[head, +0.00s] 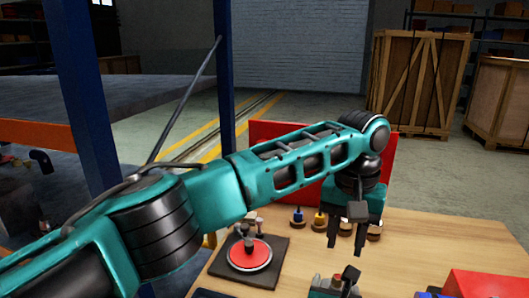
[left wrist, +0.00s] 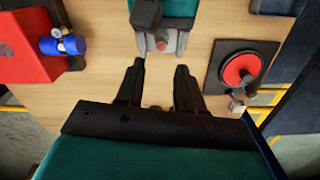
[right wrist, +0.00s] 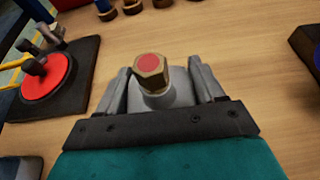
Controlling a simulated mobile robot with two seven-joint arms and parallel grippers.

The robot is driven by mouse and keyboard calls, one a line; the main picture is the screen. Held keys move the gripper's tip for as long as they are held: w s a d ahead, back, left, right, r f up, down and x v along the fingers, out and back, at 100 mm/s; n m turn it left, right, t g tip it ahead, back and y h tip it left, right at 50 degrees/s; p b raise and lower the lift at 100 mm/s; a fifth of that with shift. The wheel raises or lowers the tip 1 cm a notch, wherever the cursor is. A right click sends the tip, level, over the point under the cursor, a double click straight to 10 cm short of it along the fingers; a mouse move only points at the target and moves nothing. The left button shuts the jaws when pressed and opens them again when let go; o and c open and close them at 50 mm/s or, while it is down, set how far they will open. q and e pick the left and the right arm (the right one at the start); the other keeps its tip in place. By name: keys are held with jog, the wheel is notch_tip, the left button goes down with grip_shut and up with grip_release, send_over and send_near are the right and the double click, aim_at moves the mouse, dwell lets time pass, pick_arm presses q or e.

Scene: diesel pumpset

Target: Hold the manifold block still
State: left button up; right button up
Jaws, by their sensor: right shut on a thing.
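The manifold block is a grey block with a brass hex fitting topped in red. It stands between the fingers of my right gripper (right wrist: 160,68) in the right wrist view, where its grey body (right wrist: 178,90) shows beneath the fitting (right wrist: 151,72). My right gripper is shut on it. In the left wrist view the block (left wrist: 168,42) sits on the wooden table, just beyond the fingertips of my left gripper (left wrist: 160,72). My left gripper is open and empty above the table, and it also shows in the head view (head: 346,248). The lower part of the block is hidden.
A red disc (head: 248,254) on a dark plate lies to the left on the table (head: 440,240). Several small fittings (head: 319,219) stand at the back before a red panel (head: 270,133).

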aim_at(338, 276)
pick_arm(q)
jog(key=shift+w+f+m, duration=0.1)
jog(key=shift+m, duration=0.3)
jog(key=shift+f, duration=4.4)
grip_shut()
